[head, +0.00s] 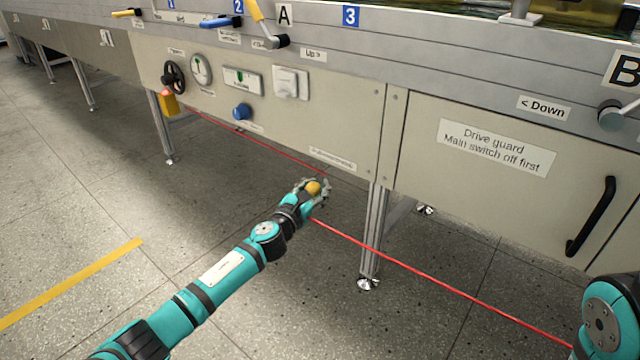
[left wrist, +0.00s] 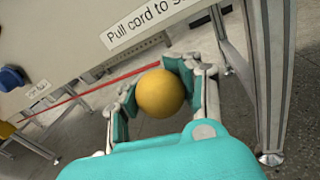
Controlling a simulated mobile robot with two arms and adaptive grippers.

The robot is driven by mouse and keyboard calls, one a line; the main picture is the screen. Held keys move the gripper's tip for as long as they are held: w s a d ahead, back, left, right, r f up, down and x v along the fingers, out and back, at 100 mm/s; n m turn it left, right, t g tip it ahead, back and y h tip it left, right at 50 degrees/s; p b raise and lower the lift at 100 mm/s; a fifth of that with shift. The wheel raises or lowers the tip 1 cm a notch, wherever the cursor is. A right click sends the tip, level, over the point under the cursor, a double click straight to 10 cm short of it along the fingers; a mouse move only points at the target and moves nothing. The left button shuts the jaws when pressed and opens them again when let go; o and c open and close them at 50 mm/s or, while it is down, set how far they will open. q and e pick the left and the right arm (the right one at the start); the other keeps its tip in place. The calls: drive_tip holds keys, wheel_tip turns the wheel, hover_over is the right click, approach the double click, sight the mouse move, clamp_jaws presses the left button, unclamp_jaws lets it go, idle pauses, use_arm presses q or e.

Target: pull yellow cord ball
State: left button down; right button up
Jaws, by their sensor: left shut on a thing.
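The yellow cord ball (head: 313,188) hangs below the machine's front panel, on the line of a red cord (head: 440,280). My left gripper (head: 316,189) is shut on the ball, with fingers on both sides of it. In the left wrist view the ball (left wrist: 160,94) sits between the fingers of the left gripper (left wrist: 160,88). The red cord (left wrist: 95,90) runs off to the left behind the ball there. Where the cord meets the ball is hidden. My right gripper is out of view.
A "Pull cord" label (left wrist: 150,22) is on the panel above the ball. A metal leg (head: 373,235) stands right of the gripper. A handwheel (head: 173,77), gauge (head: 200,69) and blue knob (head: 241,111) sit on the panel. Open floor (head: 130,200) lies left.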

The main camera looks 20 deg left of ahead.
use_arm(q)
drive_tip(key=c, duration=1.4)
unclamp_jaws()
drive_tip(key=shift+s+d+f, duration=0.3)
drive_tip(key=shift+s+d, duration=0.05)
drive_tip(key=shift+d, duration=0.05)
drive_tip(key=shift+c, duration=0.2)
drive_tip(key=shift+o, duration=1.2)
drive_tip(key=shift+s+a+r, duration=0.15)
drive_tip(key=shift+s, duration=0.05)
drive_tip(key=shift+o, duration=2.3)
drive_tip(key=shift+a, duration=0.1)
drive_tip(key=shift+w+a+r, duration=0.1)
drive_tip(key=s+a, duration=0.1)
drive_tip(key=s, duration=1.1)
drive_tip(key=shift+a, duration=0.4)
